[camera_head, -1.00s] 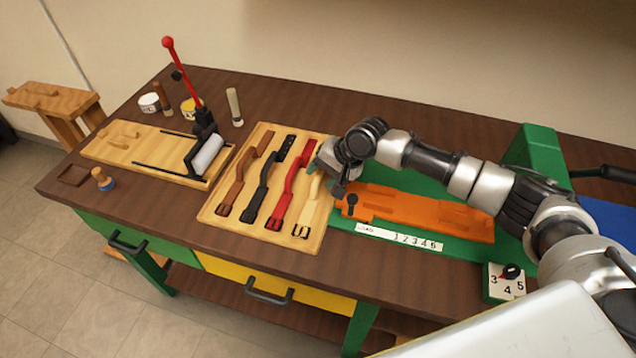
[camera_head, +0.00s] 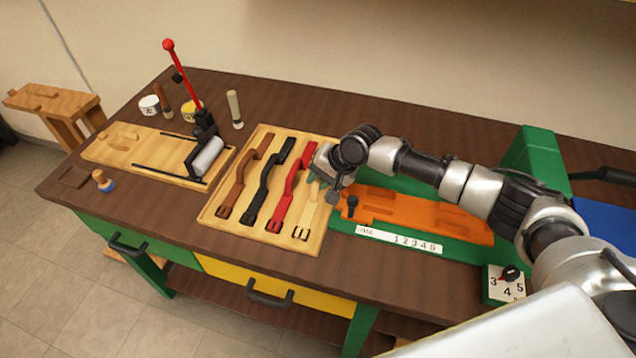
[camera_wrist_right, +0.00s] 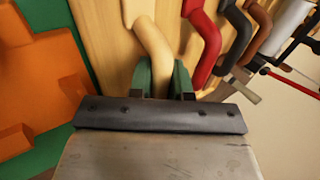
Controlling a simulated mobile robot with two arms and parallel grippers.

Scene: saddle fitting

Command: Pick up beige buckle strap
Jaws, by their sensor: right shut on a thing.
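The beige buckle strap (camera_head: 306,217) lies on the light wooden board, rightmost in the row of straps, with its dark buckle toward the front. My right gripper (camera_head: 325,184) is over its upper part and hides that part in the head view. In the right wrist view the beige strap (camera_wrist_right: 150,45) runs down between the green fingertips of my right gripper (camera_wrist_right: 162,78), which are shut on it. Whether the strap is lifted off the board I cannot tell. My left gripper is not in view.
Red (camera_head: 288,198), black (camera_head: 264,190) and brown (camera_head: 238,189) straps lie left of the beige one on the wooden board (camera_head: 212,212). An orange piece (camera_head: 425,215) on a green base is close on the right. A roller press with a red lever (camera_head: 183,75) stands left.

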